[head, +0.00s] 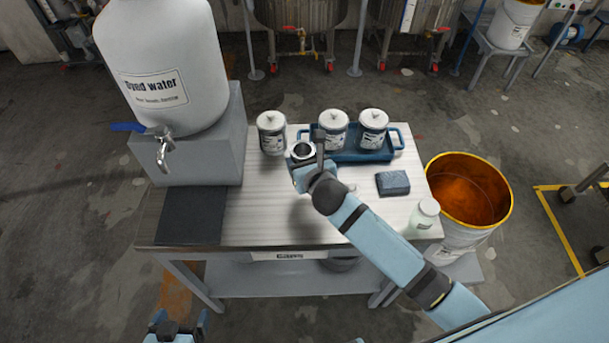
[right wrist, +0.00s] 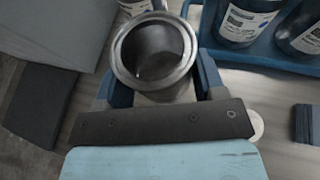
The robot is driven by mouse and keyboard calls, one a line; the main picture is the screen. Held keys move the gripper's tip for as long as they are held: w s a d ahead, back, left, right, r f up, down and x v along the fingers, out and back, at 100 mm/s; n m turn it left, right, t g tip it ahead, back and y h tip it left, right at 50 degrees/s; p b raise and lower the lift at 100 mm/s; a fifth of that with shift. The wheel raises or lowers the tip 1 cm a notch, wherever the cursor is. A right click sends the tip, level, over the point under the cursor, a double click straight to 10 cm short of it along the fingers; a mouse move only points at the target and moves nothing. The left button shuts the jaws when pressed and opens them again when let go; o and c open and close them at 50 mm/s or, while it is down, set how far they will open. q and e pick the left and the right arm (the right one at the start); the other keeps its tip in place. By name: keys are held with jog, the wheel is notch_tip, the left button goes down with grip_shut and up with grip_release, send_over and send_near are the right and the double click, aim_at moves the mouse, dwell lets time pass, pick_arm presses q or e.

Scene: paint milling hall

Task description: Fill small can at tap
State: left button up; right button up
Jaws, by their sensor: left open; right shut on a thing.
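The small can (head: 303,151) is an open metal can held by my right gripper (head: 302,166) above the table. In the right wrist view the can (right wrist: 153,52) sits between the fingers, its mouth facing the camera and its inside looking empty. My left gripper (head: 177,326) is open and empty, low in front of the table.
A blue tray (head: 350,157) holds two lidded cans (head: 373,130), with another lidded can (head: 271,133) beside it. A dark mat (head: 190,216) lies below the tap. A blue sponge (head: 392,183) and a pale jar (head: 424,214) are at the right, near an orange-lined bucket (head: 468,195).

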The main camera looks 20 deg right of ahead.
pick_arm(q)
jog(key=shift+r, duration=0.25)
pick_arm(e)
notch_tip(320, 180, up, 11)
jog(key=shift+f, duration=0.1)
dwell(0.3)
